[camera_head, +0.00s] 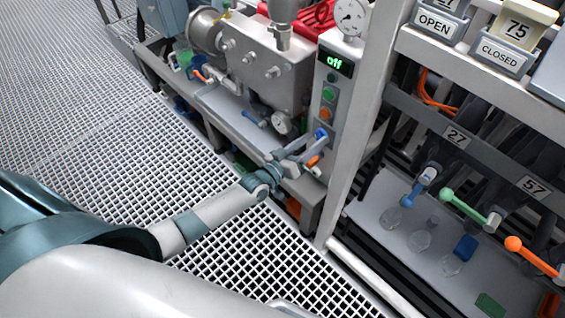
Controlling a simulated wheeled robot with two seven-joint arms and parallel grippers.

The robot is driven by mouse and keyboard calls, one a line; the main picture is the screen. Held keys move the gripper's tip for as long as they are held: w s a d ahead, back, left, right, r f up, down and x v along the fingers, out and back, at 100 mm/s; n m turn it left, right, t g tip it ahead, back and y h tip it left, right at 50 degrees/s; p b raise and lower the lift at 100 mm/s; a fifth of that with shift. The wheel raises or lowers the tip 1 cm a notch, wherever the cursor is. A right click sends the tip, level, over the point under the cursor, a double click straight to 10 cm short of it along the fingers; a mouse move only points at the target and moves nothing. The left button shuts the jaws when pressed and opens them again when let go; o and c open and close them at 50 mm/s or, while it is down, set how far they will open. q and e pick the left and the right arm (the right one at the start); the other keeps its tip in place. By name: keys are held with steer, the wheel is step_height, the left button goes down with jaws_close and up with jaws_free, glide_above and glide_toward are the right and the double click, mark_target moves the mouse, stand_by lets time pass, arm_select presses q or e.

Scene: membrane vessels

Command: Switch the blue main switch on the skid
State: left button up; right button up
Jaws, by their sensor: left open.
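The blue main switch (321,134) is a small knob low on the grey control panel (319,93) of the skid. The panel's display (334,63) reads "Off" in green. My left gripper (306,151) is open at the lower part of the panel, with its fingers just left of and below the blue switch. I cannot tell whether a finger touches the switch. My right gripper is not in view.
An orange-tipped handle (313,161) is close below. A grey frame post (362,120) stands right of the panel. Open grating floor (90,130) lies to the left.

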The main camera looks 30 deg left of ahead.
arm_select(q)
steer(key=v, duration=1.6)
steer(key=shift+b, duration=0.45)
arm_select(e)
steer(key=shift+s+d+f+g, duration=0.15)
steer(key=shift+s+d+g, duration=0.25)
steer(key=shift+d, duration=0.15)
arm_select(q)
steer(key=shift+s+r, duration=0.1)
steer(key=shift+s, duration=0.05)
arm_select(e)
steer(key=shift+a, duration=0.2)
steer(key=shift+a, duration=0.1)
